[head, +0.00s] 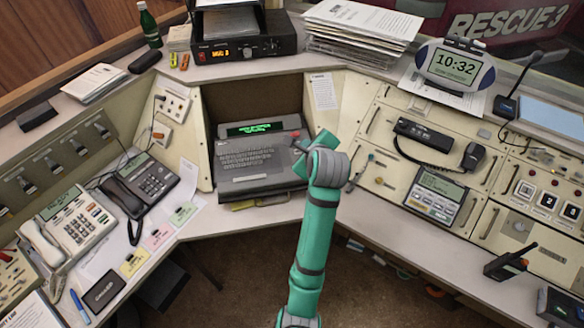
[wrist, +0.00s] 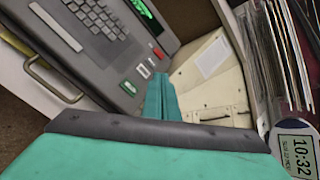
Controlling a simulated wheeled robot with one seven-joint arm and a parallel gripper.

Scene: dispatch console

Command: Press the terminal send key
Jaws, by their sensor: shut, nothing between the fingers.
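The grey terminal (head: 258,168) sits in the central alcove, with a lit green display (head: 249,128) and a keyboard (head: 246,160). In the wrist view the terminal (wrist: 88,66) fills the upper left. A column of coloured keys runs along its right side: a green key (wrist: 128,88), pale keys and a red key (wrist: 158,53). No key label is readable. My gripper (wrist: 161,80) is shut and empty, its fingertips just right of the green key in the picture; contact cannot be told. In the head view my wrist hides the terminal's right edge.
A metal handle (wrist: 50,82) stands out at the terminal's front. A paper stack (head: 362,30) and a radio unit (head: 244,48) are on the shelf above. Phones (head: 142,186) stand left; a panel with a handset (head: 424,136) is right. The floor in front is open.

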